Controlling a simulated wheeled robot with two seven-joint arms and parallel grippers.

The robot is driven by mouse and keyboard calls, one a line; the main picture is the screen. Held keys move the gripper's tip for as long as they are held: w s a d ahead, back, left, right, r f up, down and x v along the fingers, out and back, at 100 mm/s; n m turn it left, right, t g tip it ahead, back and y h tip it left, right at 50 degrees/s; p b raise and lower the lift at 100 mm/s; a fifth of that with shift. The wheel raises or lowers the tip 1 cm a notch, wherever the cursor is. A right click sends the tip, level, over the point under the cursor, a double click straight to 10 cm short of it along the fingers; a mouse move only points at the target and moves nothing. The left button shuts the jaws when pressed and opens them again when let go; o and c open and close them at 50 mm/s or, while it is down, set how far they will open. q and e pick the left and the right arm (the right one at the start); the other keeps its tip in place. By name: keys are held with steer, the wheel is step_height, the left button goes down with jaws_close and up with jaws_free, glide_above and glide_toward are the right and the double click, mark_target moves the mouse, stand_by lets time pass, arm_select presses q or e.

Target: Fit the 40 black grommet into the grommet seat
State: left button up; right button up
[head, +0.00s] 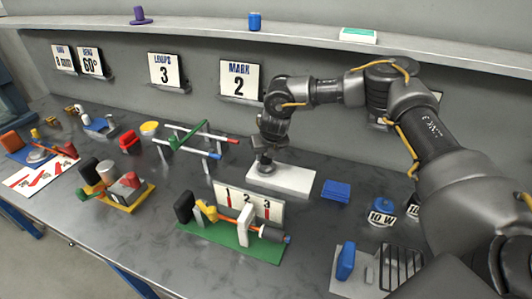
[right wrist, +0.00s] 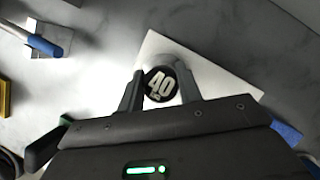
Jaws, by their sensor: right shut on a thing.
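The black grommet (right wrist: 160,84), with a white "40" on its face, sits between the two fingers of my right gripper (right wrist: 160,92) in the right wrist view. The gripper is shut on it. In the head view my right gripper (head: 265,164) points down over the left part of a white block (head: 290,181), which may be the grommet seat. The white block (right wrist: 222,80) also shows behind the fingers in the right wrist view, with a grey rounded shape beside the grommet. I cannot tell whether the grommet touches the block. My left gripper is not in view.
A green base with a "1 2 3" scale (head: 250,207) stands in front of the white block. A rack with coloured rods (head: 190,138) is to its left.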

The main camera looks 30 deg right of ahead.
steer(key=shift+f+b, duration=0.3)
steer(key=shift+f, duration=0.35)
steer(key=shift+f+b, duration=0.35)
steer(key=shift+f, duration=0.4)
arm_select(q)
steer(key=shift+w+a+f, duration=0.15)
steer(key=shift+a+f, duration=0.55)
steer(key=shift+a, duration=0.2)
arm_select(e)
steer(key=shift+s+f, duration=0.1)
